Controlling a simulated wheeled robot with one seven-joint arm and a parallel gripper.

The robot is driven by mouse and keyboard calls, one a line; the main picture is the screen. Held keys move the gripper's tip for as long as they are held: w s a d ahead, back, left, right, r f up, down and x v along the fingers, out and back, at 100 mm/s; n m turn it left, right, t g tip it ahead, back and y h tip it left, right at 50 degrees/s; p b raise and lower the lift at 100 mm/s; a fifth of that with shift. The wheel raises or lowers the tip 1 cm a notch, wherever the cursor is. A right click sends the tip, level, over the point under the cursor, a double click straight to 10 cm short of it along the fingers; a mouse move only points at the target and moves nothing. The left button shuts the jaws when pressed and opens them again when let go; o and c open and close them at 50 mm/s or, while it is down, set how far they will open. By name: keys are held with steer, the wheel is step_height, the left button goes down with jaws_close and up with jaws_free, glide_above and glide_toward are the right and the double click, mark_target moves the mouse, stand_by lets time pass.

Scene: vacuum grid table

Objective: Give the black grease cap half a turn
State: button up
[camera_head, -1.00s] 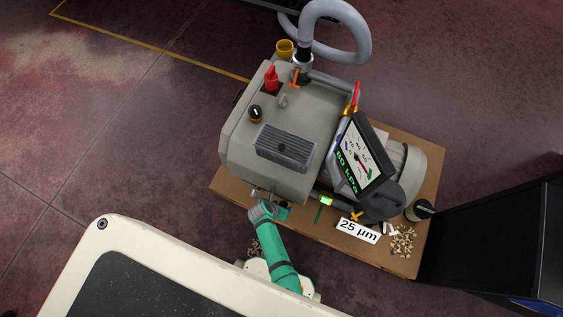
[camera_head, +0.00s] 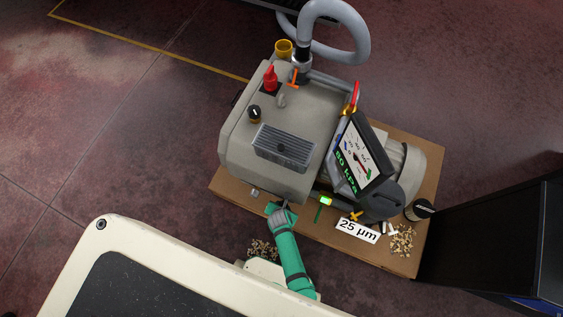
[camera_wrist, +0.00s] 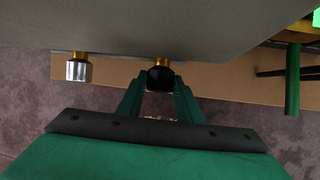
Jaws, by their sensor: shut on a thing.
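The black grease cap (camera_wrist: 160,78) sits on a brass neck below the pump housing's lower edge in the wrist view. My gripper (camera_wrist: 159,86) has a green finger on each side of the cap and is shut on it. In the head view my gripper (camera_head: 282,206) is at the front edge of the pump (camera_head: 240,150), and it hides the black cap there. A silver cap (camera_wrist: 79,69) on a similar brass neck is to the left, apart from my fingers.
A green rod (camera_wrist: 292,80) hangs at the right in the wrist view. The pump stands on a brown table (camera_head: 400,262) with a "25 µm" sign (camera_head: 358,230) and small loose bits (camera_head: 402,241). A dark cabinet (camera_head: 500,240) stands at the right.

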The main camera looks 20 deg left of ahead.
steer(key=shift+s+y, duration=0.1)
steer(key=shift+y, duration=0.7)
steer(key=shift+s+d+f+m+y, duration=0.15)
steer(key=shift+d+m+y, duration=0.1)
steer(key=shift+y, duration=0.6)
steer(key=shift+s+d+f+m+y, duration=0.15)
steer(key=shift+m+y, duration=0.1)
steer(key=shift+y, duration=0.6)
steer(key=shift+w+d+f+m+t+y, duration=0.1)
steer(key=shift+w+d+m+t+y, duration=0.2)
steer(key=shift+y, duration=0.5)
steer(key=shift+w+d+m+t+y, duration=0.2)
steer(key=shift+w+t+y, duration=0.15)
steer(key=shift+y, duration=0.45)
steer(key=shift+w+a+y, duration=0.1)
steer(key=shift+w+y, duration=0.1)
steer(key=shift+y, duration=0.2)
steer(key=shift+w+f+t+y, duration=0.1)
steer(key=shift+w+t+y, duration=0.15)
steer(key=shift+w+y, duration=0.2)
steer(key=shift+m+y, duration=0.3)
steer(key=shift+y, duration=0.15)
steer(key=shift+s, duration=1)
